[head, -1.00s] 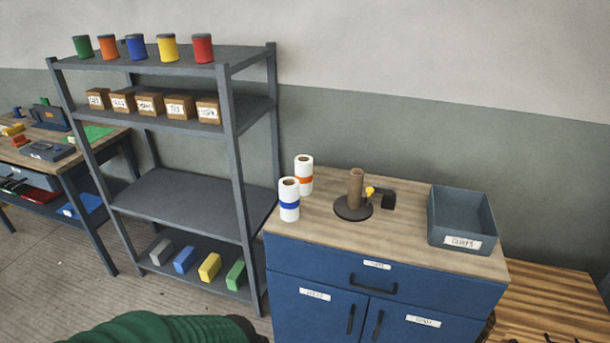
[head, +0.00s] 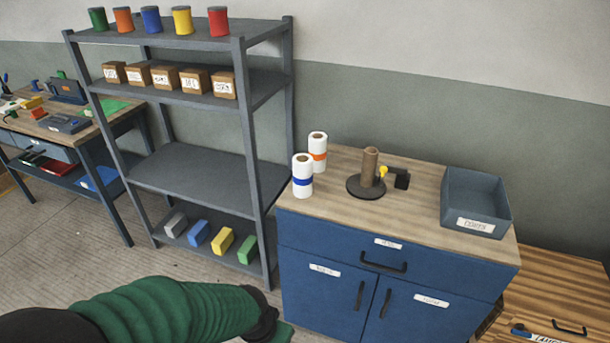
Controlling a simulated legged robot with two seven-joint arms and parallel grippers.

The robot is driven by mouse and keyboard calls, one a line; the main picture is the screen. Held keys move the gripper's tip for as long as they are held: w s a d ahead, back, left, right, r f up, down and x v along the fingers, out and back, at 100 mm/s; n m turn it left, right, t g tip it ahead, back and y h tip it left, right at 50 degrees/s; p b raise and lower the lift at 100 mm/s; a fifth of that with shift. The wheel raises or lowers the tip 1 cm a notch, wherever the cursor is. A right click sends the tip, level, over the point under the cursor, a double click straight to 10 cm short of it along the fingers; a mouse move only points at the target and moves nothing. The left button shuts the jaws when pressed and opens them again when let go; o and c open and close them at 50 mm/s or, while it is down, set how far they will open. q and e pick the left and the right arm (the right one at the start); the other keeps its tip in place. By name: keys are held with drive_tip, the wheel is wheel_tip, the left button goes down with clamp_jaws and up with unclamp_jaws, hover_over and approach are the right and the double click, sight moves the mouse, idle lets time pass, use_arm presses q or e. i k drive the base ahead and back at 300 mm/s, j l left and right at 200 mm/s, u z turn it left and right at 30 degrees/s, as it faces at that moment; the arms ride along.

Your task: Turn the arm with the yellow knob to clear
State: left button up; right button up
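The arm with the yellow knob (head: 383,171) is a small dark piece on the wooden top of the blue cabinet. Its dark block end (head: 401,179) points right, and the knob is close beside a brown upright cylinder (head: 370,165) on a round dark base (head: 366,188). A green-sleeved arm of mine comes in from the lower left, far below the cabinet top. At its end only a dark cuff and a bit of green show; no gripper fingers can be made out. My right gripper is not in view.
Two white rolls, one with a blue band (head: 302,181) and one with an orange band (head: 318,155), stand left of the base. A grey-blue bin (head: 475,203) sits at right. A grey shelf rack (head: 185,172) stands left of the blue cabinet (head: 385,285). The cabinet top's front middle is clear.

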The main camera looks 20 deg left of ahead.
sight(388, 166)
drive_tip(key=i+l+u, duration=0.1)
drive_tip(key=i, duration=0.4)
drive_tip(key=i+l+u, duration=0.15)
drive_tip(key=i, duration=0.35)
drive_tip(key=i+l+u, duration=0.1)
drive_tip(key=i+l, duration=0.15)
drive_tip(key=i, duration=0.2)
